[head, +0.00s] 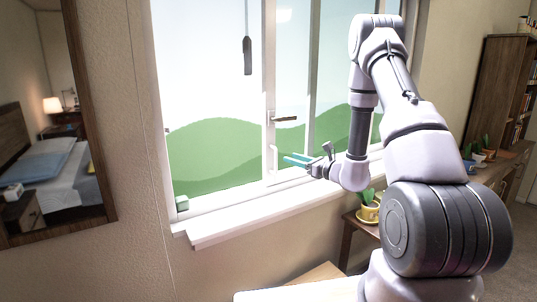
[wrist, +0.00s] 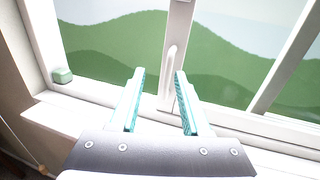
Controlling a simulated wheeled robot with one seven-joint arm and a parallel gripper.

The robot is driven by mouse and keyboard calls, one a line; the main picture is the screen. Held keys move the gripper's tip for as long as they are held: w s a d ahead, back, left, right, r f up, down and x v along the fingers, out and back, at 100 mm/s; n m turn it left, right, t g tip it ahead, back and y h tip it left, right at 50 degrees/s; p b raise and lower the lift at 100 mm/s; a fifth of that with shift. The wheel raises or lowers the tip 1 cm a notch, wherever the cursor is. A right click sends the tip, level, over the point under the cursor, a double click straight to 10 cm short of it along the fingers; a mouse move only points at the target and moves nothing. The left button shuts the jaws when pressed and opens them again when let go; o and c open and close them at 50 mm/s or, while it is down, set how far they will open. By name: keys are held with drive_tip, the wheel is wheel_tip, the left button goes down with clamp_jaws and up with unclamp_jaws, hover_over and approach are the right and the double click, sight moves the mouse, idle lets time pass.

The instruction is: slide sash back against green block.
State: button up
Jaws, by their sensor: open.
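The window sash shows as a white upright stile (head: 270,80) with a pale upright pull handle (wrist: 170,72) low on it. The green block (head: 182,203) sits at the lower left corner of the window frame; it also shows in the wrist view (wrist: 62,75). A wide stretch of glass lies between the stile and the block. My gripper (wrist: 160,73) is open and empty, its teal fingers pointing at the stile. In the wrist view the handle appears between the fingertips, nearer the right one. I cannot tell whether the tips reach around it.
A white sill (head: 240,222) runs below the window. A dark latch (head: 286,118) sticks out from the stile above my gripper. A dark pull (head: 247,55) hangs before the upper glass. A yellow potted plant (head: 368,210) stands at lower right.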

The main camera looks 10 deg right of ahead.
drive_tip(key=w+f+m, duration=0.1)
drive_tip(key=f, duration=0.1)
hover_over(276, 173)
drive_tip(key=shift+w+r+t+h, duration=0.15)
drive_tip(key=shift+w+t+h, duration=0.15)
drive_tip(key=shift+w+h, duration=0.1)
clamp_jaws()
idle(1.4)
